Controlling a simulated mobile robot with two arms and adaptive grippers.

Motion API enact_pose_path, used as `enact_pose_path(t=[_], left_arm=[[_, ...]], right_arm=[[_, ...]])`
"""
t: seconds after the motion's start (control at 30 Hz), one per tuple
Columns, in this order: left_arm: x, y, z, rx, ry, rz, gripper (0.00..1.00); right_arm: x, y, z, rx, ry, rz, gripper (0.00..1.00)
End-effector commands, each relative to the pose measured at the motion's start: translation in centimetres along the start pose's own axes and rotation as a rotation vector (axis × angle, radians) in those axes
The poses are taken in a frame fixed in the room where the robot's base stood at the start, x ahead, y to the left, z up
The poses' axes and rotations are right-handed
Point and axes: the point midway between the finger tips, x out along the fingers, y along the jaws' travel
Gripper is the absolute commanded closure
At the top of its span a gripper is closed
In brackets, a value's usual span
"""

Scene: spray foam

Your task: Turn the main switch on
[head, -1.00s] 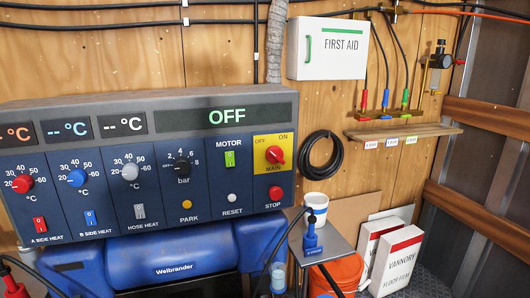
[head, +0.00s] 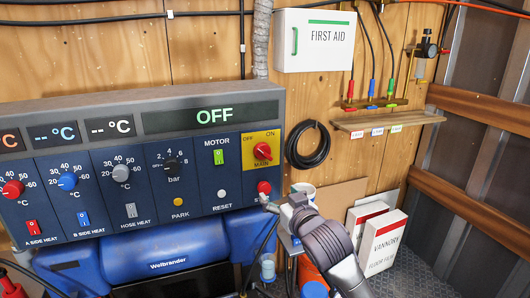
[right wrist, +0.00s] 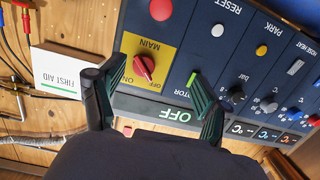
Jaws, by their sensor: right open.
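The main switch (head: 262,151) is a red rotary knob on a yellow plate at the right end of the grey-blue control panel. The display (head: 214,116) above it reads OFF. In the right wrist view, the knob (right wrist: 144,67) appears upside down, its handle tilted toward the OFF label. My right gripper (head: 274,203) comes in from the lower right, below the switch and close to the red stop button. Its open fingers (right wrist: 160,60) show on either side of the switch plate in the right wrist view, apart from the knob. My left gripper is not in view.
The red stop button (head: 264,187) and white reset button (head: 222,194) lie below the switch. A coiled black hose (head: 308,145) hangs right of the panel, under the first aid box (head: 315,40). White boxes (head: 382,242) stand on the floor at right.

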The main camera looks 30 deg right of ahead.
Motion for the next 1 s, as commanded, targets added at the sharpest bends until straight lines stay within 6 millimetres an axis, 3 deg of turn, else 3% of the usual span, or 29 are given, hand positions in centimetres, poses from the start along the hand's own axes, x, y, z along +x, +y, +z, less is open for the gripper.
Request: enact_pose_path(t=[0.03,0.1,0.2,0.37,0.8,1.0], left_arm=[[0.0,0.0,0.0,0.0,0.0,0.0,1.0],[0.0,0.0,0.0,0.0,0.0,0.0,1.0],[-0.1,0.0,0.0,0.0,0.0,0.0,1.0],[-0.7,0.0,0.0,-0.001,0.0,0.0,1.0],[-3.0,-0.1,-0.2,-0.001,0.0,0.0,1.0],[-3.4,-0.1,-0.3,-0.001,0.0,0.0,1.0]], right_arm=[[0.4,0.8,-2.3,0.014,0.057,0.008,0.24],[0.7,1.4,-4.1,0.027,0.104,0.012,0.24],[1.1,1.8,-5.2,0.037,0.13,0.014,0.24],[3.0,1.8,-5.6,0.037,0.129,0.015,0.24],[11.8,1.9,-6.6,0.035,0.126,0.015,0.24],[13.9,1.9,-6.7,0.035,0.125,0.014,0.24]])
